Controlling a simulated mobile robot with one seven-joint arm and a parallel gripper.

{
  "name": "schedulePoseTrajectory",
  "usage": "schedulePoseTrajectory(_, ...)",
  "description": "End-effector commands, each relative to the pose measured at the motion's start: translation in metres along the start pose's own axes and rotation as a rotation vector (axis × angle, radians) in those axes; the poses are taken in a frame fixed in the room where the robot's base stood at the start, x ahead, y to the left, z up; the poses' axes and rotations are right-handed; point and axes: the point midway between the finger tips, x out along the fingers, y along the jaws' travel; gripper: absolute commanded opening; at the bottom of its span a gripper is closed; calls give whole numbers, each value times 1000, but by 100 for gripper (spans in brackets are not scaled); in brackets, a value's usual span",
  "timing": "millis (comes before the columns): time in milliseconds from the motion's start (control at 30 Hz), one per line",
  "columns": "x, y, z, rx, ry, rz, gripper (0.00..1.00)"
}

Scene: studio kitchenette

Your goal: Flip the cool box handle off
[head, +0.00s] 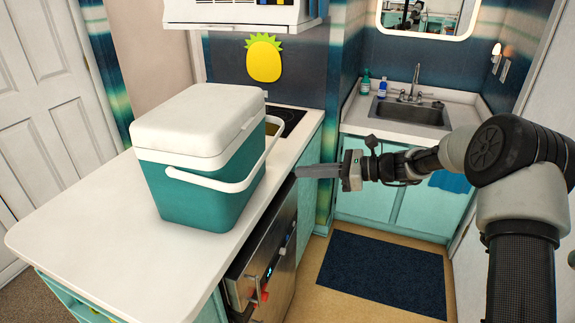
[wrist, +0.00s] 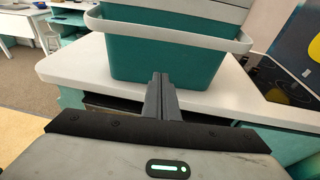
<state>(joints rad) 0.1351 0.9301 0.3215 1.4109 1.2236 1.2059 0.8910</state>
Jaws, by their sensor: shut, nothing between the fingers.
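The cool box (head: 200,157) is teal with a white lid and stands on the white counter. Its white handle (head: 232,185) is swung down around the front of the box, below the lid. In the wrist view the handle (wrist: 170,34) runs across the teal cool box (wrist: 165,62). My gripper (head: 300,171) is shut and empty, to the right of the box near the counter's edge. In the wrist view the closed fingertips (wrist: 161,80) point at the box's lower side, below the handle. I cannot tell whether they touch anything.
The white counter (head: 75,235) is clear to the left and front of the box. A dark cooktop (head: 288,117) lies behind it. An oven front (head: 262,255) is below the counter's edge. A sink (head: 410,112) and a dark floor mat (head: 375,272) are at the right.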

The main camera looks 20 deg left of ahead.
Motion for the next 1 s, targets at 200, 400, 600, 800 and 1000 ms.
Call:
schedulePoseTrajectory(200,37,2,0,0,0,5,0)
schedulePoseTrajectory(400,81,2,0,-1,0,5,0)
schedulePoseTrajectory(600,89,0,20,-5,1,-1,0)
schedulePoseTrajectory(800,83,1,35,-2,1,1,0)
schedulePoseTrajectory(1000,82,1,38,-1,1,1,0)
